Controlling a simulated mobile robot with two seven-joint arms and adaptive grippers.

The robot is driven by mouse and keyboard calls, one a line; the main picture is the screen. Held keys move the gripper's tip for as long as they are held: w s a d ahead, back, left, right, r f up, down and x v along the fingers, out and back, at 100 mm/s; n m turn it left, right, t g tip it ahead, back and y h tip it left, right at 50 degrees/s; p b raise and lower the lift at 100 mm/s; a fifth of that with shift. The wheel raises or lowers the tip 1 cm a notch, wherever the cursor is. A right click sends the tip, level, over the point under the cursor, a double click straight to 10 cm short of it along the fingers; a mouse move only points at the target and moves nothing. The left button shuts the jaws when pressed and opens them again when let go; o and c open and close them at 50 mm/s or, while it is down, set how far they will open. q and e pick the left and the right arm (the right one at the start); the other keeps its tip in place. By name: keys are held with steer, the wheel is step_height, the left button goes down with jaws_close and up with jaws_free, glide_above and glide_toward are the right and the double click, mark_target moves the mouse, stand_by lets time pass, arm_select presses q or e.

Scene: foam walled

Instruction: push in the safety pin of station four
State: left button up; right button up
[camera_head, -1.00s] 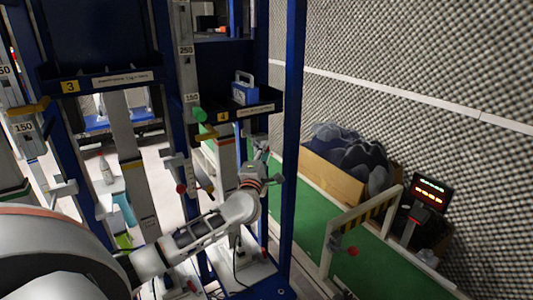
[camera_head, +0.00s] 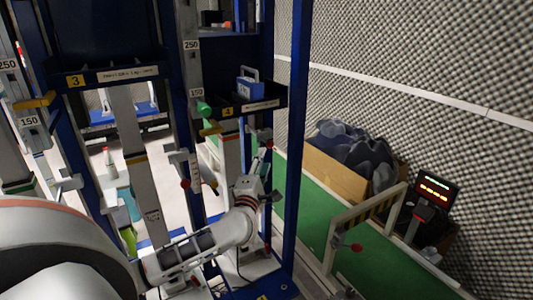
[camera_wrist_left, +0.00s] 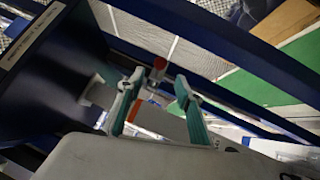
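Station four is the bay under the shelf with the yellow "4" label (camera_head: 228,111). A small red knob (camera_head: 269,146), which looks like its safety pin, sits beside the grey column below that shelf. In the left wrist view the red knob (camera_wrist_left: 159,63) shows beyond and between my fingertips. My left gripper (camera_head: 263,165) is just below the knob in the head view. Its two teal fingers (camera_wrist_left: 158,80) are spread apart with nothing between them. I cannot tell how far the pin stands out. My right gripper is not in view.
A blue upright post (camera_head: 297,150) stands close to the right of my left gripper. A blue case (camera_head: 250,88) sits on the shelf above.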

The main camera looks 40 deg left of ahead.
arm_select(q)
steer(key=shift+v, duration=1.9)
steer(key=s+d+f+m+h, duration=0.3)
steer(key=d+f+m+h, duration=0.1)
steer(key=d+m, duration=0.25)
steer(key=s+d+f+m+t+h, duration=0.1)
steer(key=s+d+f+m+h, duration=0.25)
steer(key=d+m, duration=0.3)
steer(key=s+d+f+m+h, duration=0.3)
steer(key=d+f+m+h, duration=0.15)
steer(key=d, duration=0.35)
steer(key=s+d+f+m+g, duration=0.2)
steer(key=s+f+m+g, duration=0.2)
steer(key=f, duration=0.7)
steer(key=s+d+f+m+g+y, duration=0.1)
steer(key=s+d+f+m+g, duration=0.2)
steer(key=s+f+m, duration=0.4)
steer(key=s+f+g, duration=0.1)
steer(key=s+f, duration=0.3)
steer(key=s, duration=0.1)
steer(key=shift+s+d+f+m+g, duration=0.2)
steer(key=shift+s+f+m+g, duration=0.05)
steer(key=shift+s+m+g, duration=0.1)
